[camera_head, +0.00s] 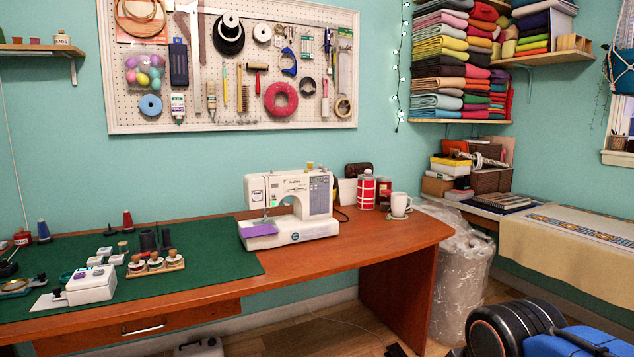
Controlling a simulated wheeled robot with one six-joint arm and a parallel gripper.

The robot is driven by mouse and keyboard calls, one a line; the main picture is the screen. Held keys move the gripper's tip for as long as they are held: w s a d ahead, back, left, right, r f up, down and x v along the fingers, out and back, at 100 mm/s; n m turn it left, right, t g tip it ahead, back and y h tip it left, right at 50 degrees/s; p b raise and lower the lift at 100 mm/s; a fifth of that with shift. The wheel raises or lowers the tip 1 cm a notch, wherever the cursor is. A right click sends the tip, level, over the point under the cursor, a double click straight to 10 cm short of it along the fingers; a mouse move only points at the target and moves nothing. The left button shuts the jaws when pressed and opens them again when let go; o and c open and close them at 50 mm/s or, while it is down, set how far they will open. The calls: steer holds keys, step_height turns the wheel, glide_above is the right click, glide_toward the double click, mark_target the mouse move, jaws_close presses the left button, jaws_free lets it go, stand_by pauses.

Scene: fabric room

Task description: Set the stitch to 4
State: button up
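The white sewing machine (290,205) stands on the wooden desk, near its back edge and right of the desk's middle. A purple-grey panel (320,193) covers the right part of its front. A small round dark teal mark (295,237) shows low on its base, and I cannot tell whether it is a dial or a badge. Any stitch numbers or pointer are too small to read. A green light glows near the needle, above a purple plate (261,230) at the left. My gripper is not in view.
A green mat (210,268) at left holds spools and a small white device (90,285). A red-and-white can (366,190) and a white mug (400,204) stand right. A plastic-wrapped bin (460,285) stands beside the desk.

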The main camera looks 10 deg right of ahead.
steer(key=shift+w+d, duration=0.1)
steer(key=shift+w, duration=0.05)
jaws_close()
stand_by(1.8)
